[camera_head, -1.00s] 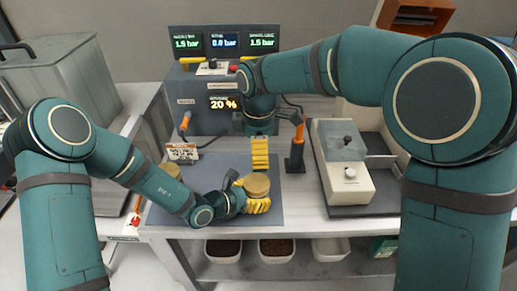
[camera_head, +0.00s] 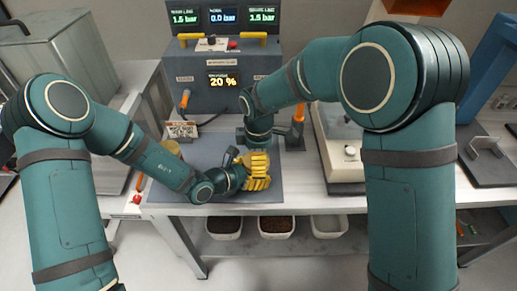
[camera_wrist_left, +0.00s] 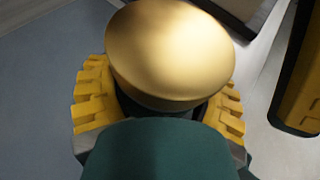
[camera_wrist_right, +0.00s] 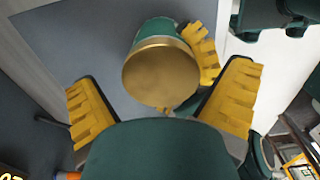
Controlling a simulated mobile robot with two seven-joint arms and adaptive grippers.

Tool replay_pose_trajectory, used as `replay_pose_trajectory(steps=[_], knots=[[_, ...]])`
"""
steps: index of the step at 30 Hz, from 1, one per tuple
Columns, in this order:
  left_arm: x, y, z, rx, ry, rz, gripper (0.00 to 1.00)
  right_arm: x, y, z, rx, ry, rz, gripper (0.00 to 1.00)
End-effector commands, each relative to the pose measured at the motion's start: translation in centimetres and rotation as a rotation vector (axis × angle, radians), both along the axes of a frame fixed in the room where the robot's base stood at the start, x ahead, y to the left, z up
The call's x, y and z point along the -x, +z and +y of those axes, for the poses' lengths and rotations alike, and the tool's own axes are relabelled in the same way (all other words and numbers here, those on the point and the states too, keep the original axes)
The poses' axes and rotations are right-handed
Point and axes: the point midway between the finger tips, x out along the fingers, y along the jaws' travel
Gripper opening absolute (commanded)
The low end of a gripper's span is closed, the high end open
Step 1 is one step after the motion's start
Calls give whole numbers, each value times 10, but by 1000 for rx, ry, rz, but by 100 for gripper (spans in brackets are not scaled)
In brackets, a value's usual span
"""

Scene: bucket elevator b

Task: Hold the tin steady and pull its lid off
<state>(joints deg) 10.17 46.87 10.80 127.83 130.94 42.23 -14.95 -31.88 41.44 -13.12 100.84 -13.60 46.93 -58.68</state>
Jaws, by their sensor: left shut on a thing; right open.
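The tin has a dark green body (camera_wrist_right: 153,30) and a gold lid (camera_wrist_right: 160,80), which is on it in the right wrist view. The lid also fills the top of the left wrist view (camera_wrist_left: 170,50). In the head view the tin is mostly hidden by yellow fingers. My left gripper (camera_head: 258,183) is shut on the tin, its fingers on both sides below the lid. My right gripper (camera_wrist_right: 165,76) is open, its fingers spread on either side of the lid and apart from it. One right finger shows at the right edge of the left wrist view.
A grey mat (camera_head: 205,150) lies on the table under the grippers. Behind it stands a grey console (camera_head: 200,68) with displays and yellow handles. A small card (camera_head: 182,130) stands at the mat's back left. A white-based machine (camera_head: 345,155) is to the right. White bins (camera_head: 328,226) sit below.

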Motion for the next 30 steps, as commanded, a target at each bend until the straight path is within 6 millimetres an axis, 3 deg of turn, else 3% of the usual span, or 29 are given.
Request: replay_pose_trajectory(steps=[10, 11, 16, 17, 30], knots=[[0, 0, 0, 0, 0, 0, 26, 0, -4, 0, 0, 0, -1, 100], [0, 0, 0, 0, 0, 0, 26, 0, -4, 0, 0, 0, -1, 93], [0, 0, 0, 0, 0, 0, 26, 0, -4, 0, 0, 0, -1, 33], [0, 0, 0, -1, 0, 1, 26, 0, -4, 0, 0, 0, -1, 29], [0, -1, 0, -1, 0, 2, 26, 0, 6, 0, 0, 1, -1, 25]])
